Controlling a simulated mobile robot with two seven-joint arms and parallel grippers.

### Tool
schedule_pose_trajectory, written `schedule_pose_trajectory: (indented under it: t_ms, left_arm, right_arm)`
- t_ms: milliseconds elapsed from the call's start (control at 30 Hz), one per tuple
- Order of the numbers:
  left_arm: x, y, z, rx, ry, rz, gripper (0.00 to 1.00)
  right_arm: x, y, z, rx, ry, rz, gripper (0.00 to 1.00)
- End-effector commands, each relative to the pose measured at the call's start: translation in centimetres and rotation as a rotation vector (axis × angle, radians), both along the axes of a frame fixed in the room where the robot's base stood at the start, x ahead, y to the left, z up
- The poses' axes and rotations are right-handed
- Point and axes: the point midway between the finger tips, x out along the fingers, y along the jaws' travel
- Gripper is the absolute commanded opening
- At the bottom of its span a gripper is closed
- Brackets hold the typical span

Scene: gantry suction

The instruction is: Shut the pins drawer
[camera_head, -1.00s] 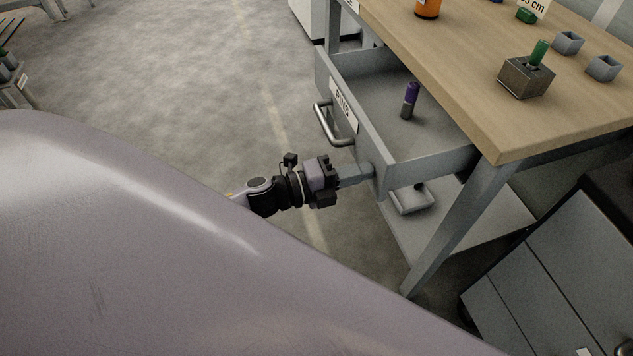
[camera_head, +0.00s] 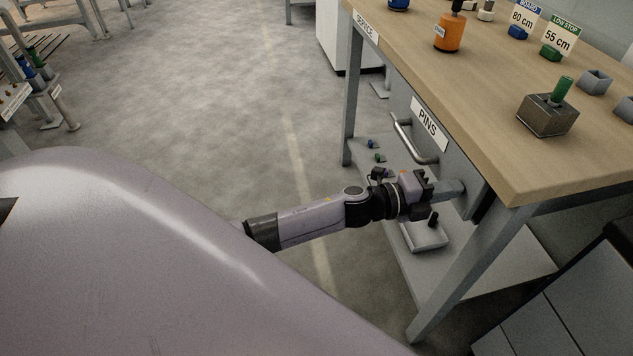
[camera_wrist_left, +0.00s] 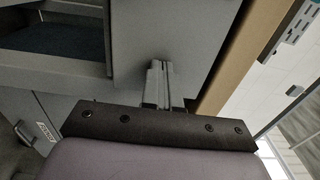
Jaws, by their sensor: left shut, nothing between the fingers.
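The pins drawer (camera_head: 455,158) sits under the wooden tabletop, its front near the table's front edge and its inside hidden in the head view. It has a white PINS label (camera_head: 428,124) and a metal bar handle (camera_head: 412,138). My left gripper (camera_head: 452,190) is shut and empty, its fingertips at the near end of the drawer front. In the left wrist view, the shut fingers (camera_wrist_left: 157,85) reach up to a grey panel (camera_wrist_left: 165,35); contact looks likely but is not certain. My right gripper is not in view.
The wooden tabletop (camera_head: 480,85) holds an orange bottle (camera_head: 449,33), a metal block (camera_head: 547,115) with a green pin, and small grey boxes. A table leg (camera_head: 465,270) stands close to my left arm. A lower shelf holds a small tray (camera_head: 424,236).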

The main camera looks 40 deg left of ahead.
Motion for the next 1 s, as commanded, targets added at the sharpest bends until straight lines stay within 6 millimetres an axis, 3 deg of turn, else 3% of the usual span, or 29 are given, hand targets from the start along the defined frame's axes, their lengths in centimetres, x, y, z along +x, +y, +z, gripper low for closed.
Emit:
schedule_pose_trajectory:
  t_ms: [300, 1000]
  left_arm:
    - [1.6, -1.4, 0.0, -0.001, -0.001, 0.0, 0.0]
    - [1.9, -1.3, 0.4, -0.004, -0.005, 0.003, 0.0]
  right_arm:
    - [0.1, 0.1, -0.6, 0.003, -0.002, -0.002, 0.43]
    - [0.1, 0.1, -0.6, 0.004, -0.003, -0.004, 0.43]
